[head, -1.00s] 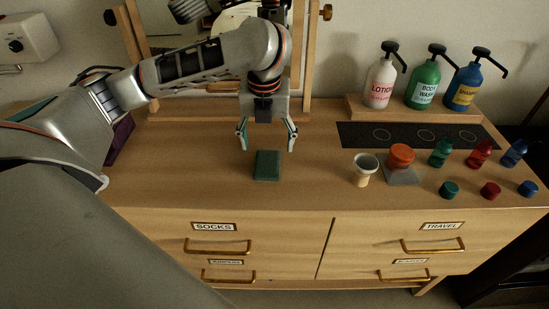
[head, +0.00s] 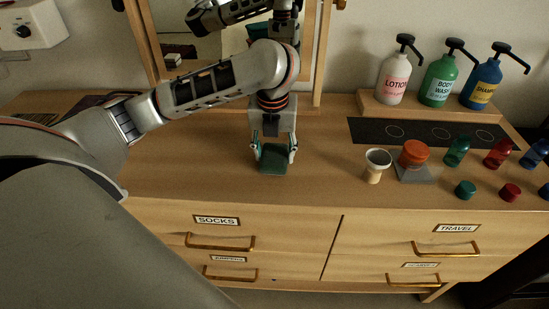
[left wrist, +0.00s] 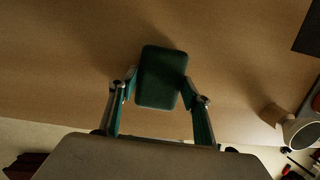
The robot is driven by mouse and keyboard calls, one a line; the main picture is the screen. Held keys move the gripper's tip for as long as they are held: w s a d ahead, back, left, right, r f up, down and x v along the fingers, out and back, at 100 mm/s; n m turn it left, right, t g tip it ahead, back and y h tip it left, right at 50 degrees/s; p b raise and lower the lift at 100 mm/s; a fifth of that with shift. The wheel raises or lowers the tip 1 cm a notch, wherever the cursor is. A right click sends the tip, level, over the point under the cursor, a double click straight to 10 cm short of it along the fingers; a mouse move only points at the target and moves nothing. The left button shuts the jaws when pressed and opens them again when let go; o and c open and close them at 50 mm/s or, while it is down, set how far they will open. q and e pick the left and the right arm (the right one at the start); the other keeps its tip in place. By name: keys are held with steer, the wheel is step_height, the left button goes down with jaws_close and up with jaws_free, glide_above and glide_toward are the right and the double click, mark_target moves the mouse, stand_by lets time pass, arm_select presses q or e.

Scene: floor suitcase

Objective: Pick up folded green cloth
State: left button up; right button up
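The folded green cloth (head: 273,163) is a small dark green rectangular pad at the middle of the wooden dresser top. My left gripper (head: 274,151) points down over it, with one finger on each side. In the left wrist view the cloth (left wrist: 161,77) lies between the fingertips (left wrist: 158,86), which are against its two long edges. The gripper looks shut on the cloth. Whether the cloth is clear of the surface cannot be told. My right gripper is not in view.
Small bottles and caps are farther right. Pump bottles stand on a wooden riser (head: 372,105) behind a dark mat (head: 365,131). A framed mirror (head: 323,60) stands at the back. The dresser top in front is clear.

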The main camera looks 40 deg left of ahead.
mark_target(274, 154)
arm_select(q)
steer(key=shift+r, duration=0.4)
step_height(274, 154, up, 19)
steer(key=p, duration=0.8)
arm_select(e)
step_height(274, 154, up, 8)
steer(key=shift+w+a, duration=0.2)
arm_select(q)
steer(key=shift+o, duration=1.4)
steer(key=c, duration=0.3)
steer(key=shift+c, duration=0.2)
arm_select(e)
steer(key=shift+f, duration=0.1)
